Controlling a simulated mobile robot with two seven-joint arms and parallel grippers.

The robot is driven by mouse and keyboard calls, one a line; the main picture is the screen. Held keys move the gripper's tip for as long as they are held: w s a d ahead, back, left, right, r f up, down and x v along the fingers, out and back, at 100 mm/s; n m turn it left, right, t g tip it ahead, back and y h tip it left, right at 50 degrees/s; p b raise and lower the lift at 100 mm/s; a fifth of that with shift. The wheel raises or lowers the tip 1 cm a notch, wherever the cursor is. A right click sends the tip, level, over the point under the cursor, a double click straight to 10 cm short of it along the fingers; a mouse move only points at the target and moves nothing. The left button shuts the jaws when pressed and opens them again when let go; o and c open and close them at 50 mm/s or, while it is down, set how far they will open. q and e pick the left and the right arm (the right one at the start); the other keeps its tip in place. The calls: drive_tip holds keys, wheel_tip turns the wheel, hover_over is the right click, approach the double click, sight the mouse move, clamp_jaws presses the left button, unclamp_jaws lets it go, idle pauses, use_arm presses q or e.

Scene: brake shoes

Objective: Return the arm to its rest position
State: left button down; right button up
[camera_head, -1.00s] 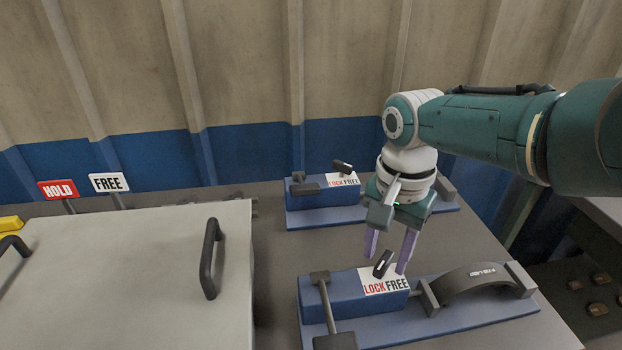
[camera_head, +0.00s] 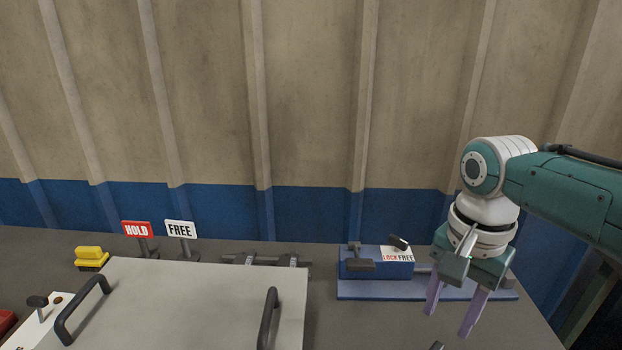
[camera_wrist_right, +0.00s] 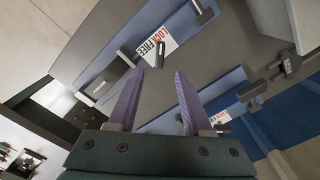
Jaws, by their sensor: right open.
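My right gripper (camera_head: 453,312) is open and empty, with its two purple fingers pointing down over the right part of the bench in the head view. In the right wrist view its fingers (camera_wrist_right: 157,95) are apart with nothing between them. The far blue fixture (camera_head: 372,290), with a LOCK/FREE label and dark lever, stands behind and left of the gripper. In the right wrist view the near blue fixture with its LOCK/FREE label (camera_wrist_right: 158,42) and lever lies beyond the fingertips. My left gripper is not in view.
A pale panel (camera_head: 190,300) with dark handles fills the front left. HOLD (camera_head: 137,229) and FREE (camera_head: 180,229) signs stand behind it, with a yellow block (camera_head: 90,256) to the left. A ribbed wall (camera_head: 310,100) closes off the back. Bare bench shows in front of the far fixture.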

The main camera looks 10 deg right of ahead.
drive_tip(key=s+a+f+n+t, duration=0.1)
drive_tip(key=s+a+f+n, duration=0.1)
drive_tip(key=s+a+n, duration=0.45)
drive_tip(key=s+r+n+t, duration=0.1)
drive_tip(key=s+r+n, duration=0.25)
drive_tip(key=s, duration=0.35)
drive_tip(key=s+r+n+t, duration=0.1)
drive_tip(key=s+r+n, duration=0.25)
drive_tip(key=s, duration=0.35)
wheel_tip(320, 180, up, 37)
drive_tip(key=p, duration=3.5)
drive_tip(key=shift+s+d+f+t, duration=0.15)
drive_tip(key=shift+s+t, duration=0.15)
drive_tip(key=shift+s, duration=0.1)
